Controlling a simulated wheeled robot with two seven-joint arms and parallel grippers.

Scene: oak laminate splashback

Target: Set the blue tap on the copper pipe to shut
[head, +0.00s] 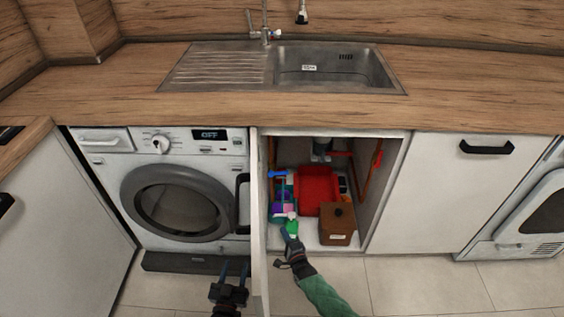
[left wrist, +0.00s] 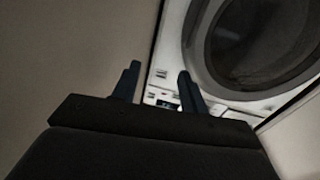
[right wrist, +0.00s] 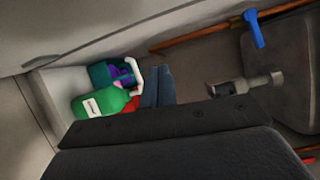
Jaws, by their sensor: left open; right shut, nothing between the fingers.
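The blue tap (right wrist: 254,28) sits on the copper pipe (right wrist: 195,39) in the right wrist view. Its lever lies across the pipe there. In the head view a blue piece that looks like this tap (head: 277,174) shows at the left inside the open sink cabinet, partly lost among other items. My right gripper (head: 287,232) is shut and empty at the cabinet's front, below and apart from the tap; its fingers also show in the right wrist view (right wrist: 157,87). My left gripper (head: 231,268) is open and empty in front of the washing machine, outside the cabinet.
The cabinet holds a red tub (head: 318,187), a brown box (head: 338,224), a green bottle (right wrist: 100,102) and a teal caddy (right wrist: 103,74). A red tap (head: 378,157) is on the right-hand pipe. The open cabinet door (head: 259,225) stands between my grippers, left of the opening.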

